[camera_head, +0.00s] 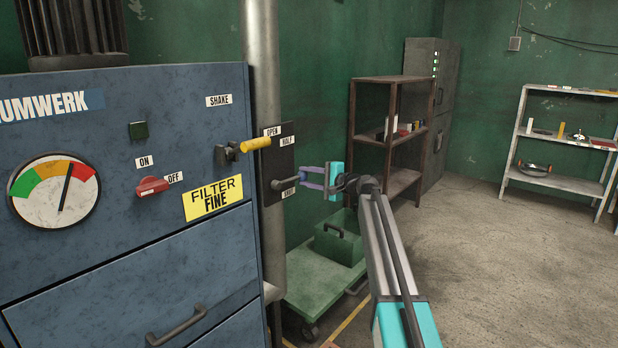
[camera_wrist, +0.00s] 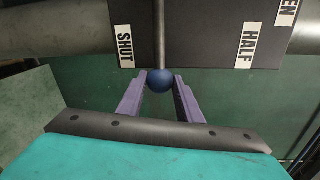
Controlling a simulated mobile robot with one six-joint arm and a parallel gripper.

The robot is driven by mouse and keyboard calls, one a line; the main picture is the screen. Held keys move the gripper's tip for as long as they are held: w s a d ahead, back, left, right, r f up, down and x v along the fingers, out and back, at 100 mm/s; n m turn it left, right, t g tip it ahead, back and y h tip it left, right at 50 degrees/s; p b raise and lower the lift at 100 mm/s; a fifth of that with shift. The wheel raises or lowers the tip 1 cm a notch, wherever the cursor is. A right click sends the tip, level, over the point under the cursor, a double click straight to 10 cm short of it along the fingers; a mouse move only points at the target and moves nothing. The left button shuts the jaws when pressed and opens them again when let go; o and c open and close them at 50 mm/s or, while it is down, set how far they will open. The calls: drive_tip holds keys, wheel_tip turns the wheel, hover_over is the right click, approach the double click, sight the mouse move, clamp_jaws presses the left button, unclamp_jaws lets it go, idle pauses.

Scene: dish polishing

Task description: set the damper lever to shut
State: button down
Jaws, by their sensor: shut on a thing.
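The damper lever is a grey rod (camera_wrist: 160,38) ending in a round blue knob (camera_wrist: 159,82). In the wrist view it stands between the SHUT label (camera_wrist: 125,46) and the HALF label (camera_wrist: 249,44), nearer SHUT. My gripper (camera_wrist: 160,79) has its two purple fingers shut on the knob, one on each side. In the head view the lever (camera_head: 285,184) sits low on the dark damper plate (camera_head: 281,158), just above the SHUT label (camera_head: 289,193), and points at my gripper (camera_head: 302,178). The knob is hard to make out there.
A blue cabinet (camera_head: 110,235) with a yellow-handled shake lever (camera_head: 256,143) and a red switch (camera_head: 152,187) stands left of the plate. A grey pipe (camera_head: 263,60) runs behind the plate. A green cart with a box (camera_head: 338,242) stands below. Floor to the right is clear.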

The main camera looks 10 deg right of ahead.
drive_tip(key=shift+a, duration=0.25)
drive_tip(key=c, duration=1.3)
unclamp_jaws()
drive_tip(key=shift+f, duration=0.1)
drive_tip(key=shift+o, duration=0.2)
drive_tip(key=shift+d, duration=0.15)
drive_tip(key=b+v, duration=0.2)
drive_tip(key=v, duration=1.1)
drive_tip(key=shift+s+d, duration=0.3)
